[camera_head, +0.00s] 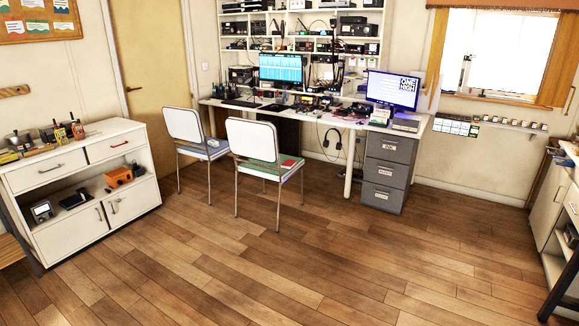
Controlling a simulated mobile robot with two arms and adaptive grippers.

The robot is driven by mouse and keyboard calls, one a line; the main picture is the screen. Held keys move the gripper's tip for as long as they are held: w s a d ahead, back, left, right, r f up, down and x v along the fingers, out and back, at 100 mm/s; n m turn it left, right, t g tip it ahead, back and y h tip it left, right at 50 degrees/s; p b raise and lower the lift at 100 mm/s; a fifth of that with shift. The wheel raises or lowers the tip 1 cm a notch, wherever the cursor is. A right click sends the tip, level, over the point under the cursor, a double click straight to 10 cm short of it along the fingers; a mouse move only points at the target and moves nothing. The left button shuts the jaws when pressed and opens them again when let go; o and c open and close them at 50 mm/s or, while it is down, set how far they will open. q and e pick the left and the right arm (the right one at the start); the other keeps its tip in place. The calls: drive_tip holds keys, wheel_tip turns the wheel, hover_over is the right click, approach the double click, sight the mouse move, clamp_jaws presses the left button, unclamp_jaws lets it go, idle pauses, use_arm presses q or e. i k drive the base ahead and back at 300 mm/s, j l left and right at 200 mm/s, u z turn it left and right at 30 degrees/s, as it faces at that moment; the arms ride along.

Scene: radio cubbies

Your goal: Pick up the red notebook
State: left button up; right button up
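A small red item that looks like the red notebook (289,164) lies on the seat of the nearer white-backed chair (253,140), toward the right side of the seat. It is small in the picture, so I cannot make out its cover. Neither of my grippers shows in the head view.
A second chair (184,125) stands left of the nearer one. Behind them is a long desk (222,105) with monitors and radio gear, and a grey drawer cabinet (386,173). A white cabinet (75,180) stands at left. The wooden floor (290,265) in front is clear.

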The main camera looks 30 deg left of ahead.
sight(288, 164)
drive_tip(key=i+u, duration=0.15)
drive_tip(key=i, duration=1.4)
drive_tip(key=i+u, duration=0.1)
drive_tip(key=i, duration=1.85)
drive_tip(key=i+u, duration=0.15)
drive_tip(key=i, duration=0.85)
drive_tip(key=l, duration=0.1)
